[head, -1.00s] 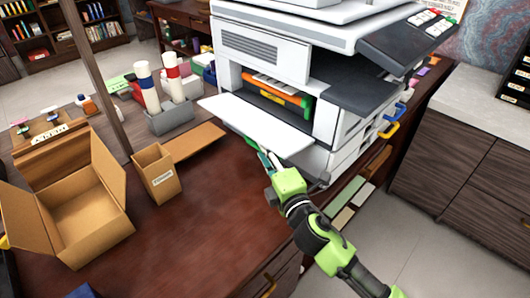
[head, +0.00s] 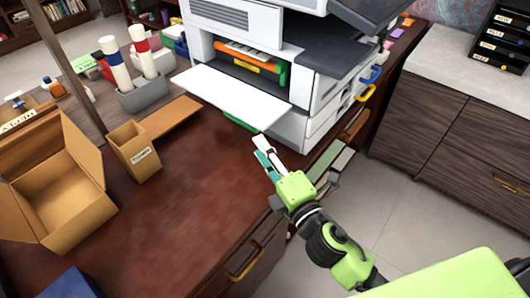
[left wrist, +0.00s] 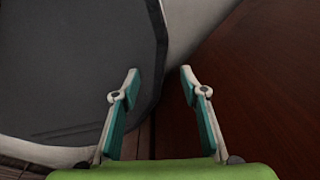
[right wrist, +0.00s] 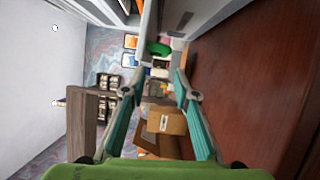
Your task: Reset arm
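My right gripper (head: 267,152) is in the head view, just in front of the printer's lowered white flap. Its two teal-lined fingers are apart and nothing is between them; the right wrist view (right wrist: 160,85) also shows them spread and empty. My left gripper (left wrist: 157,78) shows only in the left wrist view. Its fingers are apart and empty, with a dark grey rounded panel to the left and a dark red-brown surface to the right. The left gripper is not visible in the head view.
The white printer (head: 275,60) with its lowered flap (head: 232,97) stands on the dark desk (head: 185,215). An open cardboard box (head: 60,190) and a small cardboard holder (head: 134,152) stand left. A grey holder (head: 145,95) is behind. The desk's front middle is clear.

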